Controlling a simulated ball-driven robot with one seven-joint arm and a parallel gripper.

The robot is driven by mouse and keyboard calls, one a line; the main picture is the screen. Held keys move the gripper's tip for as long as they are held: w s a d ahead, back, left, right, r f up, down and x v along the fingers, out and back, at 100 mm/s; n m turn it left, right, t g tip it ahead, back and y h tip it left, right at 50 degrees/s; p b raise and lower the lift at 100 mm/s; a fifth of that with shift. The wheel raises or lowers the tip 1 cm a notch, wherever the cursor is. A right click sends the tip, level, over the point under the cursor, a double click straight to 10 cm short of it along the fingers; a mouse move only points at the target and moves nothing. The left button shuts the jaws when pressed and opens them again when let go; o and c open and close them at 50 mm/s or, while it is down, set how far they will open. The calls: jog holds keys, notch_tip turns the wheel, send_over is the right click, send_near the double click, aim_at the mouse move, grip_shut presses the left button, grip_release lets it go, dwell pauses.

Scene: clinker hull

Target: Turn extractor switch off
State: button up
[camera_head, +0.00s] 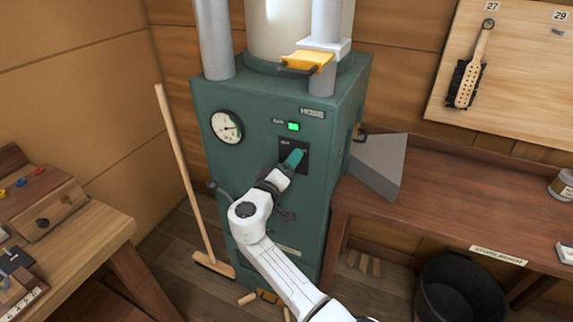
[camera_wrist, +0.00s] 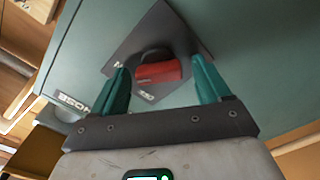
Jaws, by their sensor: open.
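The extractor switch is a red knob (camera_wrist: 160,72) on a dark plate, seen tilted in the wrist view. My gripper (camera_wrist: 160,66) is open, with one teal finger on each side of the knob. A gap shows between the knob and each finger; I cannot tell how deep the fingertips reach. In the head view my gripper (camera_head: 293,158) is at the dark switch plate (camera_head: 307,147) on the front of the green cabinet (camera_head: 225,175) and hides the knob. A green lamp (camera_head: 293,126) above the plate is lit.
A round gauge (camera_head: 226,126) is left of the switch. A yellow-handled fitting (camera_head: 307,62) juts out above the cabinet. A broom (camera_head: 178,165) leans at left. A wooden bench (camera_head: 450,190) with a grey wedge-shaped piece (camera_head: 378,165) stands close at right. A black bucket (camera_head: 460,290) is below.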

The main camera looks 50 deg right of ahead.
jog(key=c, duration=1)
jog(key=shift+o, duration=0.2)
jog(key=shift+c, duration=0.5)
jog(key=n, duration=0.6)
jog(key=shift+b, duration=0.35)
jog(key=n+p, duration=0.1)
jog(key=n, duration=0.4)
jog(key=shift+f+n, duration=0.15)
jog(key=shift+n, duration=0.25)
